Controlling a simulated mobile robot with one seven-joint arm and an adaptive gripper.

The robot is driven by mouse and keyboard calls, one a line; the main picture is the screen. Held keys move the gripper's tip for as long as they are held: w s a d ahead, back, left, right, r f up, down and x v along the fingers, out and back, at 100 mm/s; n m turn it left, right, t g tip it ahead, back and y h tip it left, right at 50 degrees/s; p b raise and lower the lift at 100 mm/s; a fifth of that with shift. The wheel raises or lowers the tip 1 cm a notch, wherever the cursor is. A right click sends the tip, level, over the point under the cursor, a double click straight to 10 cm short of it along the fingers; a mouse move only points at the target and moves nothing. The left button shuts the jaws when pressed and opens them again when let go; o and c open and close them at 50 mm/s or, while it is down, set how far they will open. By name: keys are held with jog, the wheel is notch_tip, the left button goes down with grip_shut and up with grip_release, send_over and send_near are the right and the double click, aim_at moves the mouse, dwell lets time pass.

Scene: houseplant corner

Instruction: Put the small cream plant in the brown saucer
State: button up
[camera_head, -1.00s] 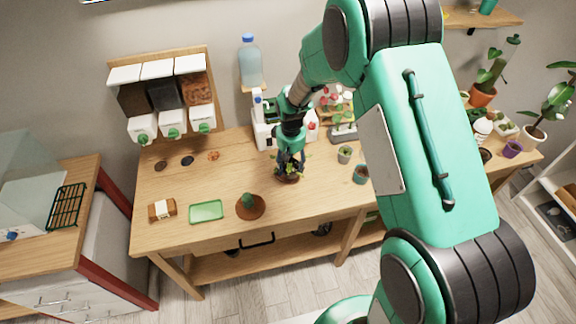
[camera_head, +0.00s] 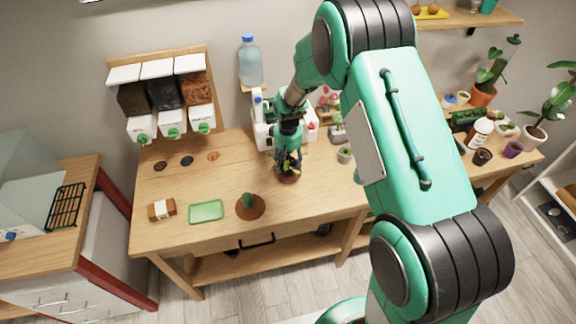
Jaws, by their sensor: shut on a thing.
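My gripper (camera_head: 288,163) points down over the middle of the wooden bench, shut on a small leafy plant (camera_head: 283,170). The fingers and leaves hide most of the plant's pot, so I cannot tell its colour. A round reddish-brown surface (camera_head: 289,178) shows just beneath the fingers; I cannot tell whether it is a saucer or a pot, or whether the plant touches it. A brown saucer-like disc (camera_head: 258,211) lies near the front edge with a green cactus-like plant (camera_head: 248,200) on it. A small pale pot with a green plant (camera_head: 345,155) stands to the right of my gripper.
A green tray (camera_head: 206,211) and a brown block (camera_head: 161,209) lie at the front left. Dispensers (camera_head: 172,128) stand at the back left. A white machine (camera_head: 263,130) is behind my gripper. Several pots stand at the right, partly behind my arm. The bench's left middle is mostly clear.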

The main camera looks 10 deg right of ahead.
aim_at(288, 165)
jog(key=shift+f, duration=0.45)
jog(key=shift+f, duration=0.1)
jog(key=o, duration=1.2)
jog(key=shift+c, duration=0.2)
notch_tip(288, 165, up, 12)
jog(key=p, duration=0.1)
